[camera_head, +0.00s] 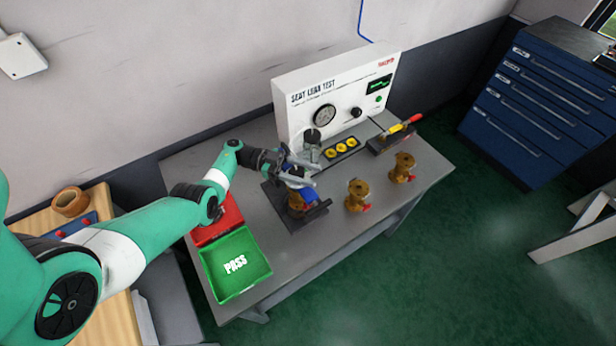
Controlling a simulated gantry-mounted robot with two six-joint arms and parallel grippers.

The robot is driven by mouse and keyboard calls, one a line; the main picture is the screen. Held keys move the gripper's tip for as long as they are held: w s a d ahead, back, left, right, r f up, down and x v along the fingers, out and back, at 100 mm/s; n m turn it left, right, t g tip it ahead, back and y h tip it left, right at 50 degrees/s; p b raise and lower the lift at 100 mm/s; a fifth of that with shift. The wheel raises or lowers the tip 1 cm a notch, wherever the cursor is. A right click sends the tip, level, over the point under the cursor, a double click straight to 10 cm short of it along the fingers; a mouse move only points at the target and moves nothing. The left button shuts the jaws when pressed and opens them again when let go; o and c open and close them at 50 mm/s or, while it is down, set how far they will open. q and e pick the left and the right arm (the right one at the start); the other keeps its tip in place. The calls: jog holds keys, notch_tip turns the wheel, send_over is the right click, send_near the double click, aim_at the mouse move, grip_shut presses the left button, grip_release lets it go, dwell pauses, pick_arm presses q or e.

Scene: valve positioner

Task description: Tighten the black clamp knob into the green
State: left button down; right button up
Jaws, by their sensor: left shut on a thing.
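My left gripper (299,164) reaches in from the left to the top of the valve clamp on the bench. Its jaws are shut at the clamp's top, where the black clamp knob is mostly hidden by the fingers. Under the fingers is a blue part (308,193), with a brass valve (296,204) below it on a dark base plate (284,217). A dark cylindrical piece (312,136) stands just behind the gripper. I cannot make out a green mark on the clamp. My right gripper is not in view.
A white seat leak test panel (292,121) stands at the back of the grey bench. Two brass valves, one (357,194) nearer and one (403,167) farther right, stand in the open. A green PASS tray (212,282) and a red tray (230,211) lie left.

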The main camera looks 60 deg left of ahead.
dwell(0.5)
pick_arm(q)
jog(key=shift+c, duration=1.4)
grip_release()
jog(key=b+v, duration=0.4)
jog(key=v, duration=0.7)
jog(key=shift+s+a, duration=0.15)
jog(key=shift+a, duration=0.1)
jog(key=shift+r, duration=0.1)
